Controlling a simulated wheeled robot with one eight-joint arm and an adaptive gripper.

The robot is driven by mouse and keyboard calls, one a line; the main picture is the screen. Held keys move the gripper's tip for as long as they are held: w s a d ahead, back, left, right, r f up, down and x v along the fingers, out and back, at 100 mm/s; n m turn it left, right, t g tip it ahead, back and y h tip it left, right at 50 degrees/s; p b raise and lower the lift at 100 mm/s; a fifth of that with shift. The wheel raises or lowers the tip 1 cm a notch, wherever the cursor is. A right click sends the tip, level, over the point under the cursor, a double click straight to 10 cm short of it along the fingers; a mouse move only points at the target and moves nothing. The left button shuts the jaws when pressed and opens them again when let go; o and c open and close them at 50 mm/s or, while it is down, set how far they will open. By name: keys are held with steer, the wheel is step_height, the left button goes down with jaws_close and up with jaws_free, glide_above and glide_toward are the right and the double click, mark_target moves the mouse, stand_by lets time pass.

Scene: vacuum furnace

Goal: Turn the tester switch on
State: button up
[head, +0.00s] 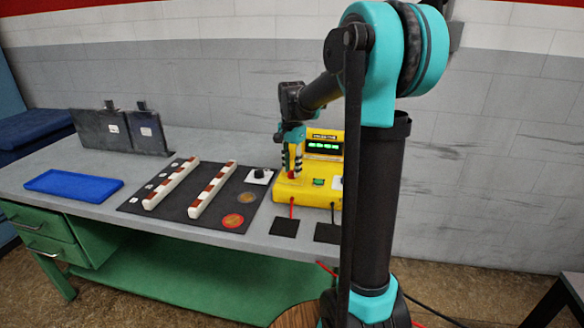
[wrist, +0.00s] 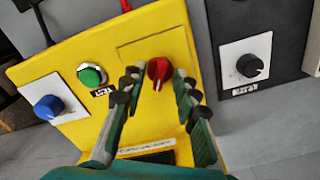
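The yellow tester (head: 310,190) stands on the bench, with a green-lit display (head: 323,146) on its raised back. In the wrist view its face (wrist: 60,65) carries a red rotary switch (wrist: 159,69) with a white pointer mark, a green button (wrist: 91,75) and a blue knob (wrist: 48,107). My gripper (wrist: 159,80) is open over the tester, one finger on each side of the red switch, with visible gaps. It also shows in the head view (head: 293,158), pointing down; there the arm hides part of the tester's right side. I cannot tell fingertip height exactly.
A black knob on a white plate (wrist: 246,70) sits on the dark mat beside the tester. Two striped bars (head: 212,190) lie on that mat. A blue tray (head: 74,185) and dark plates (head: 122,130) are farther left.

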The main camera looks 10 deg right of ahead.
mark_target(292, 171)
steer(key=shift+r, duration=0.1)
step_height(292, 171, up, 12)
stand_by(0.5)
steer(key=shift+s, duration=0.15)
